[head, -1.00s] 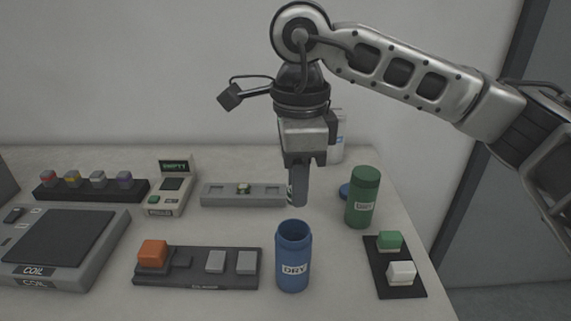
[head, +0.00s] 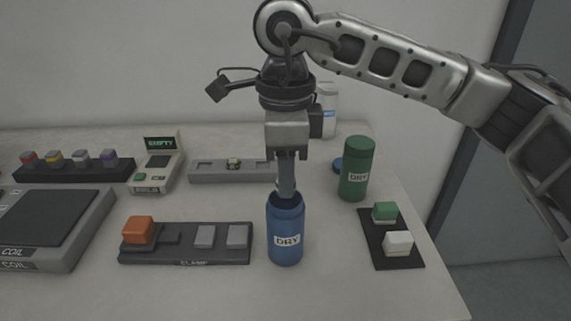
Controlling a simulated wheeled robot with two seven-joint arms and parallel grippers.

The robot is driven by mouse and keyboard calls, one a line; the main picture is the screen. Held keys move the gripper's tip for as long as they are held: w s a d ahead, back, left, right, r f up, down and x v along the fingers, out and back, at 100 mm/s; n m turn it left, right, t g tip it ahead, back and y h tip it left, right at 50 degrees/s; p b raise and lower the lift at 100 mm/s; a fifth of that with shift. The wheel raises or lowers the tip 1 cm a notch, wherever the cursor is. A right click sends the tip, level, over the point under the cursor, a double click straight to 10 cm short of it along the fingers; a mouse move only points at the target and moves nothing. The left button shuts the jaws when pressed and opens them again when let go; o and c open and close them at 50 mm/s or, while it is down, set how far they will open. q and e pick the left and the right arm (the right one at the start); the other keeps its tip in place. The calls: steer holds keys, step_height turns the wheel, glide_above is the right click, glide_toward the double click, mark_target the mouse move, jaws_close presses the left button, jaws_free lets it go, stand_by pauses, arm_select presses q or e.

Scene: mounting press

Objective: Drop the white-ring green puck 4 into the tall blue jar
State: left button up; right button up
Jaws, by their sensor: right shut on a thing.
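My right gripper (head: 287,190) points straight down at the open mouth of the tall blue jar (head: 286,236), which stands upright and is labelled DRY. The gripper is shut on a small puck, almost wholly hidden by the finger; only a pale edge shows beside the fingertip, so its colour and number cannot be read. The fingertips are at the jar's rim; I cannot tell how far inside they reach. My left gripper is not in view.
A green jar (head: 356,170) labelled DRY stands to the right, with a blue lid (head: 338,165) beside it. A grey rack (head: 208,172) holds a small greenish piece (head: 233,163). A dark switch panel (head: 185,256) lies left of the blue jar, a black block tray (head: 374,250) right.

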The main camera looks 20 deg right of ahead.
stand_by(1.2)
steer(key=o, duration=0.9)
steer(key=shift+c, duration=0.2)
steer(key=shift+r+p, duration=1.75)
steer(key=shift+r, duration=1.25)
steer(key=shift+f, duration=0.1)
